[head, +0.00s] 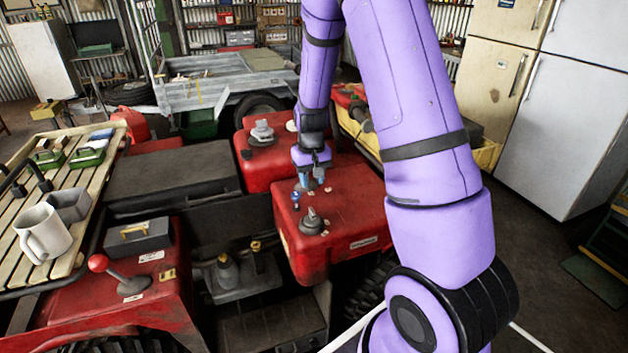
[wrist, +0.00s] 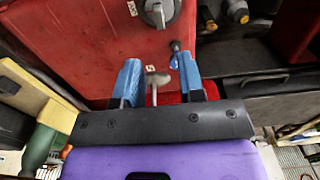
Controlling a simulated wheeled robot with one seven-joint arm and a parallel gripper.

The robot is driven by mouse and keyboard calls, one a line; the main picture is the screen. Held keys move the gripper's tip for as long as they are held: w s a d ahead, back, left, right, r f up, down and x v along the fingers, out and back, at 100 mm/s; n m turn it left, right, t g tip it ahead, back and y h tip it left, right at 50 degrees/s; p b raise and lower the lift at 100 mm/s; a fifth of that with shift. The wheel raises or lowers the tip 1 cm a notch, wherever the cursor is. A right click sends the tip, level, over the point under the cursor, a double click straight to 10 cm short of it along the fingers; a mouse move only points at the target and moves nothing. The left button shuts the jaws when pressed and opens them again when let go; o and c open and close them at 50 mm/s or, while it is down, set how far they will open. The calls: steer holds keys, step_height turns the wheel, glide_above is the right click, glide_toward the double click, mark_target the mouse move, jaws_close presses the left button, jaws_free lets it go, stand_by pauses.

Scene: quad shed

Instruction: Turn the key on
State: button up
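My gripper (head: 313,182) points down at the top of a red quad fender panel (head: 335,215). In the wrist view its two blue fingertips (wrist: 160,78) are spread apart. A small grey key (wrist: 157,77) with a flat head and thin stem stands between them, with a visible gap on either side. The key's lower end is partly hidden by the gripper's dark edge. I cannot clearly pick out the key in the head view, where the gripper covers that spot.
A grey rotary knob (head: 312,222) and a small blue-tipped lever (head: 295,199) sit on the same panel, close to my gripper. The black seat (head: 172,180) lies to the left. A slatted rack (head: 45,245) holds a white mug (head: 42,232).

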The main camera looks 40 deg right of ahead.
mark_target(312, 209)
steer(key=shift+f, duration=5.55)
jaws_close()
